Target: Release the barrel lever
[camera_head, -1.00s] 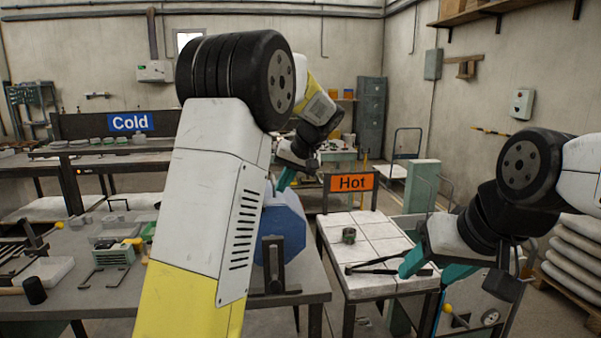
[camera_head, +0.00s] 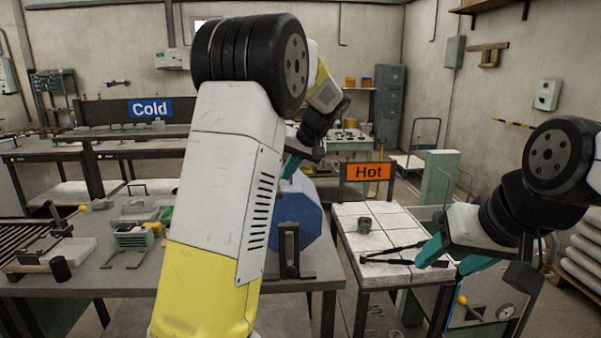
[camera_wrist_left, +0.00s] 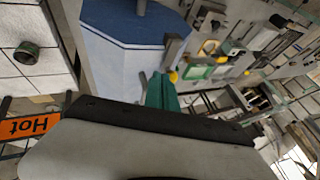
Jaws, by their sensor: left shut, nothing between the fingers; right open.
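The blue faceted barrel (camera_head: 298,213) stands on the grey table behind a dark upright bracket (camera_head: 289,248), partly hidden by my left arm. It also shows in the left wrist view (camera_wrist_left: 130,62). In that view a grey bar with a yellow knob (camera_wrist_left: 173,76), which looks like the barrel lever, shows beside the barrel's edge. My left gripper (camera_head: 291,166) is above the barrel's far side, shut and empty. Its teal fingers (camera_wrist_left: 162,92) appear close to the knob in the wrist view; I cannot tell whether they touch. My right gripper (camera_head: 450,256) is open over the hot table.
The white-tiled hot table (camera_head: 350,222) holds a small dark cup (camera_head: 364,225) and black tongs (camera_head: 395,255), beside an orange Hot sign (camera_head: 367,172). Tools and a mallet (camera_head: 60,268) lie on the grey table at left. A blue Cold sign (camera_head: 150,108) stands behind.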

